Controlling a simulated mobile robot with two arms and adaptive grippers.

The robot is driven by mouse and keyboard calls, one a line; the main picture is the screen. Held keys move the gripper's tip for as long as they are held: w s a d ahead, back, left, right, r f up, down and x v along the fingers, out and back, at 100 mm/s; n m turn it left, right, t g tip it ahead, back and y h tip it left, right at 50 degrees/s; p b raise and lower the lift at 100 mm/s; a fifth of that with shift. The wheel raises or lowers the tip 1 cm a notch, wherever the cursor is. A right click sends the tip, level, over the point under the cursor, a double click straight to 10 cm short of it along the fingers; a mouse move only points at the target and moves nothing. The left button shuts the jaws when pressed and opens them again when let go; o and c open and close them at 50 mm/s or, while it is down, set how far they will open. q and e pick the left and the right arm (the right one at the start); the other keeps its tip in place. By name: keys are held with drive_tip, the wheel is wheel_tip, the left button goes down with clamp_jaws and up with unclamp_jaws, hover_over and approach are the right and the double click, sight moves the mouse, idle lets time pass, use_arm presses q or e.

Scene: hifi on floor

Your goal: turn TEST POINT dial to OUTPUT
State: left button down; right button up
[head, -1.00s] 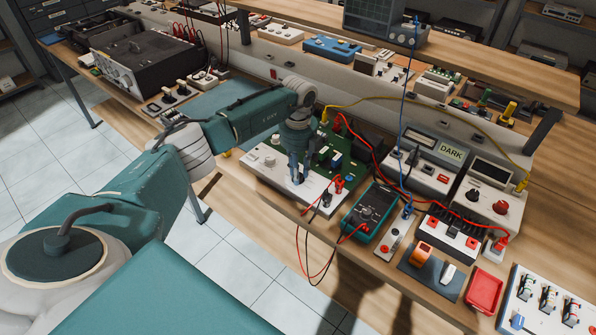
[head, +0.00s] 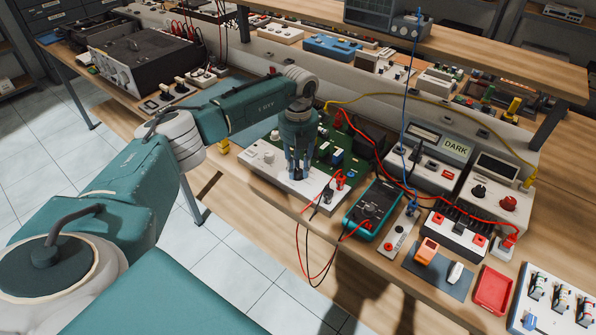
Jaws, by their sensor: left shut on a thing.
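The test board (head: 262,153), a white panel with a green circuit board, lies near the front edge of the bench. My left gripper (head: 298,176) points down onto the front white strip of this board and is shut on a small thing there. The TEST POINT dial is hidden by the fingers, so its setting and the OUTPUT mark cannot be read. My right gripper is not in view.
A teal multimeter (head: 372,207) stands just right of the board. Red and black leads (head: 309,250) loop over the bench edge close to my gripper. A red tray (head: 490,289) lies farther right.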

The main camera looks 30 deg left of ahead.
sight(299, 170)
use_arm(q)
drive_tip(key=m, duration=0.1)
drive_tip(key=m+b, duration=0.1)
drive_tip(key=m, duration=0.1)
drive_tip(key=shift+w+a+r+m, duration=0.15)
drive_tip(key=shift+w+m, duration=0.1)
drive_tip(key=shift+m, duration=0.15)
drive_tip(key=shift+r+m+b, duration=0.1)
drive_tip(key=shift+m+b, duration=0.75)
drive_tip(key=shift+m, duration=1.05)
drive_tip(key=c, duration=1.6)
unclamp_jaws()
drive_tip(key=shift+o, duration=0.7)
drive_tip(key=shift+d, duration=0.2)
wheel_tip(299, 170, up, 12)
